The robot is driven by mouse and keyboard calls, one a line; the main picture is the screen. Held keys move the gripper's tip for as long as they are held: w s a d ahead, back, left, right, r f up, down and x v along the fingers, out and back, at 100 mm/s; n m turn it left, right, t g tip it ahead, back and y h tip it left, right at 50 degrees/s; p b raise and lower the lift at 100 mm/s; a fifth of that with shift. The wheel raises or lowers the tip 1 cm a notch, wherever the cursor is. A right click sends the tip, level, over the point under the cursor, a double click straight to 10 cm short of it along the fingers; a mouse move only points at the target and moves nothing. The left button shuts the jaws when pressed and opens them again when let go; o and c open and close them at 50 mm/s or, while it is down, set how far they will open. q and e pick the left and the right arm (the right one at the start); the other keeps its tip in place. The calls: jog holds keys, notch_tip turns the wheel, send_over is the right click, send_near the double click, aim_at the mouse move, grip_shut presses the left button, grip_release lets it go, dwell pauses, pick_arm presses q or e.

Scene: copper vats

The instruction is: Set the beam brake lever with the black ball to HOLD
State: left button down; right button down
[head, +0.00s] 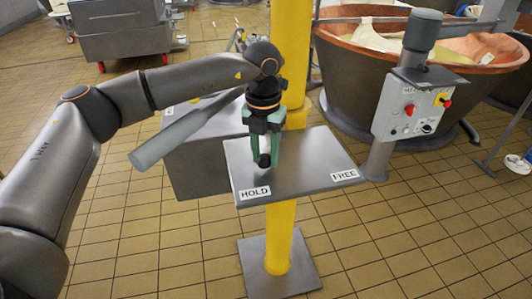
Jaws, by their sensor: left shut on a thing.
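The black ball (264,160) of the brake lever shows between the green fingertips of my left gripper (262,150). The gripper points down and is shut on the ball. Most of the lever's stem is hidden by the gripper. The ball is over the grey plate (300,170), toward its left side. The HOLD label (255,194) is at the plate's front left, just below the ball in the picture. The FREE label (344,176) is at the front right, farther from the ball. My right gripper is not in view.
A yellow post (280,240) on a square base carries the plate. A grey bar (180,137) slants beside my left forearm. A copper vat (350,80) and a grey control box (415,105) stand to the right. Tiled floor is open at the front.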

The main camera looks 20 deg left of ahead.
aim_at(263, 154)
pick_arm(q)
jog(key=shift+a, duration=0.1)
jog(key=c, duration=0.5)
grip_release()
jog(key=shift+r, duration=0.1)
notch_tip(263, 154, up, 12)
jog(key=shift+a+r, duration=0.15)
jog(key=shift+r, duration=0.05)
